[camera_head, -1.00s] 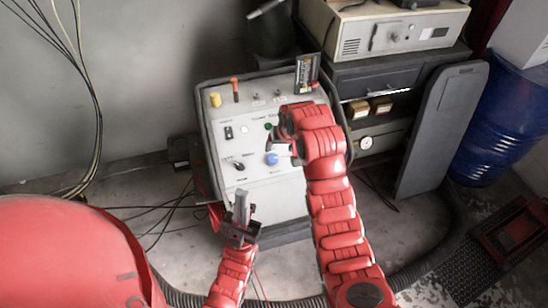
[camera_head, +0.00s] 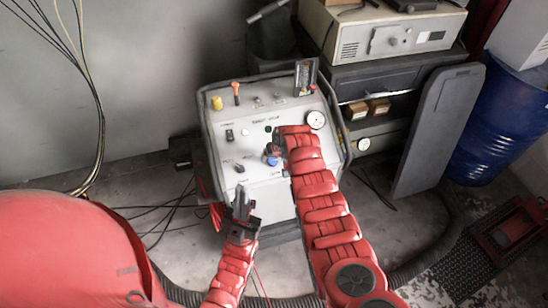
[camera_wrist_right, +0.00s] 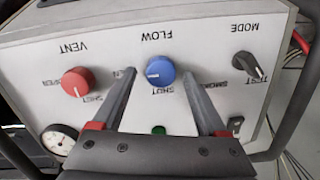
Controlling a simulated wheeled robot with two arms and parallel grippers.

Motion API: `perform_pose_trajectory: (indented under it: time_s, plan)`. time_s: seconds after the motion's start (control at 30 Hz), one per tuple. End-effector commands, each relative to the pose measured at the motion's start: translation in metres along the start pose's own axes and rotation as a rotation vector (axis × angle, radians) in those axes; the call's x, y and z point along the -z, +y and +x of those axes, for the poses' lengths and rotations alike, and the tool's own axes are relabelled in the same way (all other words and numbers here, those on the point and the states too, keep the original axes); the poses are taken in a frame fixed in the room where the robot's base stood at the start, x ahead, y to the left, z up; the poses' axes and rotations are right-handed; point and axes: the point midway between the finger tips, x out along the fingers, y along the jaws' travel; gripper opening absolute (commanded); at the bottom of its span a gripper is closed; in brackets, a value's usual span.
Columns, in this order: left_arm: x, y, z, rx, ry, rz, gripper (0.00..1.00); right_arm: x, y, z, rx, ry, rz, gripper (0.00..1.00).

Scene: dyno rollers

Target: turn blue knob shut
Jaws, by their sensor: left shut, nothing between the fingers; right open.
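The blue knob (camera_head: 271,159) is on the front of the grey control panel (camera_head: 270,195). In the right wrist view the blue knob (camera_wrist_right: 161,73) sits under the word FLOW, with SHUT on the side nearer the gripper. My right gripper (camera_wrist_right: 160,77) is open, one finger on each side of the knob, with visible gaps. In the head view my right gripper (camera_head: 277,146) is partly hidden by its arm.
A red VENT knob (camera_wrist_right: 77,81) and a black MODE knob (camera_wrist_right: 247,66) flank the blue one. A gauge (camera_head: 315,120) is on the panel's right. A grey board (camera_head: 438,130) and blue barrel (camera_head: 500,125) stand right. Cables lie on the floor at left.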

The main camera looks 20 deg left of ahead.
Motion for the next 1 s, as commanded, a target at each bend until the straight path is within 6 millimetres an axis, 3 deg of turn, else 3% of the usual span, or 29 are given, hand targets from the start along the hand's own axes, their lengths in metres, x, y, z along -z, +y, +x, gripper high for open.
perform_pose_trajectory:
  time_s: [0.47, 0.9, 1.0]
  plan:
    - [0.0002, -0.0001, 0.0010, 0.000, 0.000, 0.000, 0.00, -0.0008, -0.0004, 0.0043, -0.001, 0.001, -0.002, 0.76]
    - [0.0002, -0.0001, 0.0010, 0.000, 0.000, 0.000, 0.00, -0.0009, -0.0003, 0.0042, -0.001, 0.001, -0.002, 0.00]
    - [0.0001, 0.0000, 0.0008, 0.000, 0.000, 0.000, 0.00, -0.0008, -0.0003, 0.0042, -0.001, 0.001, -0.002, 0.00]
